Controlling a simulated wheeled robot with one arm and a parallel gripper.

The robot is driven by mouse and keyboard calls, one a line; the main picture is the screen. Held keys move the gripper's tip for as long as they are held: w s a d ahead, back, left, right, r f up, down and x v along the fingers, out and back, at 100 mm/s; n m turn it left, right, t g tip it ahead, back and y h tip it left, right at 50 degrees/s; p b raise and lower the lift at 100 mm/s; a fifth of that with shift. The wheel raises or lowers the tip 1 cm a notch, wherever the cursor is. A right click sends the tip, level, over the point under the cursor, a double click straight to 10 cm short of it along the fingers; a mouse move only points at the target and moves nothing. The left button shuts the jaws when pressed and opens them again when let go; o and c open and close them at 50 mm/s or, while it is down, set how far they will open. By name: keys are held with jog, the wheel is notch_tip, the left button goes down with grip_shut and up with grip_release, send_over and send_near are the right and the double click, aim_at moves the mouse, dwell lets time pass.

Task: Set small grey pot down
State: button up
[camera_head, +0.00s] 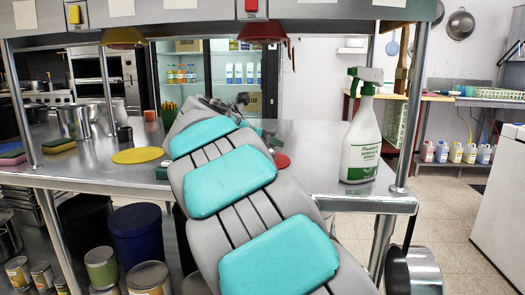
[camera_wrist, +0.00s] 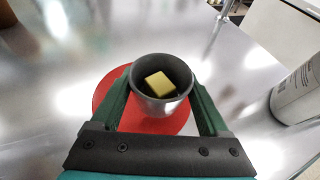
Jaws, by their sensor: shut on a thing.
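The small grey pot (camera_wrist: 160,107) is upright between the two green fingers of my gripper (camera_wrist: 162,90) in the wrist view. The fingers are shut on its sides. A yellow block (camera_wrist: 159,84) lies inside the pot. A red round mat (camera_wrist: 113,98) shows below and around the pot. Whether the pot touches the mat or hangs just above it, I cannot tell. In the head view my arm hides the pot, and only the right edge of the red mat (camera_head: 283,161) shows.
A white spray bottle (camera_head: 361,135) with a green head stands on the steel counter (camera_head: 318,170), right of the mat; its body (camera_wrist: 297,92) shows in the wrist view. A yellow round mat (camera_head: 138,155), metal pots (camera_head: 74,121) and sponges (camera_head: 58,146) lie left. An overhead shelf spans the counter.

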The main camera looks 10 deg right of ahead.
jog(key=w, duration=0.3)
jog(key=shift+w+f, duration=0.1)
jog(key=shift+w, duration=0.2)
jog(key=shift+f, duration=1.75)
jog(key=shift+f, duration=0.15)
jog(key=o, duration=1.3)
jog(key=shift+s+a+r, duration=0.15)
jog(key=shift+a+r, duration=0.1)
jog(key=v, duration=1.1)
jog(key=shift+s+a, duration=0.15)
jog(key=shift+s, duration=0.05)
